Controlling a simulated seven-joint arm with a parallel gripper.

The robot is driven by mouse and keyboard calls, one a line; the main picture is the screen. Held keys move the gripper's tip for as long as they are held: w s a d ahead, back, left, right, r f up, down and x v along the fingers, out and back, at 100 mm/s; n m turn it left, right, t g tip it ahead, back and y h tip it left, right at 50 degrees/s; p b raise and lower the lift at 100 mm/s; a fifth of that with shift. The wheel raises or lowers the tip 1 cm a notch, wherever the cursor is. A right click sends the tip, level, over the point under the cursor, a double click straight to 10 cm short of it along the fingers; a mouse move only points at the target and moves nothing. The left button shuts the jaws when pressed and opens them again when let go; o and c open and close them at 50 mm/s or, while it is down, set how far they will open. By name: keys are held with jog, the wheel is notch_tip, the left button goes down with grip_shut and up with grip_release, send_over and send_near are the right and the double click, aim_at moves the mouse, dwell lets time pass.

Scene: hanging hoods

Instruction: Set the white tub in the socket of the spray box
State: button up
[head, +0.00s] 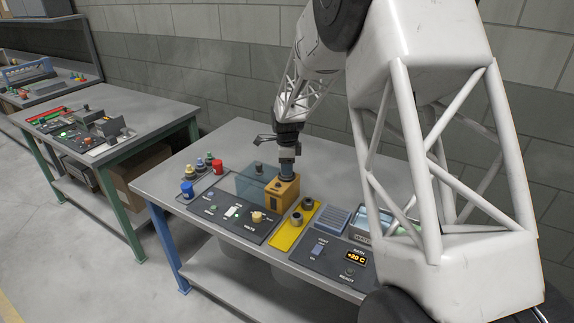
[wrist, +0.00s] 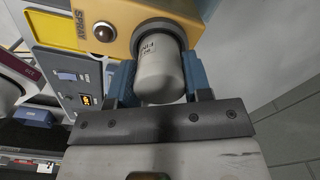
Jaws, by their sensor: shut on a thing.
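The spray box (head: 284,193) is an orange-yellow block on the bench in the head view. In the wrist view the spray box (wrist: 108,14) fills the top, with a SPRAY label, a dark round button and a dark-rimmed socket (wrist: 150,27). The white tub (wrist: 158,70) has its far end at the socket, apparently inside the rim; how deep it sits I cannot tell. My gripper (wrist: 161,82) is shut on the tub, with one blue finger on each side. In the head view my gripper (head: 287,166) is right above the box and the tub cannot be made out.
A translucent hood (head: 252,183) stands just left of the box. A bath panel (head: 330,262) is further right.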

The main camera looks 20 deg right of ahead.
jog(key=shift+f, duration=0.3)
jog(key=o, duration=1.5)
jog(key=shift+r, duration=0.15)
jog(key=shift+r, duration=3.35)
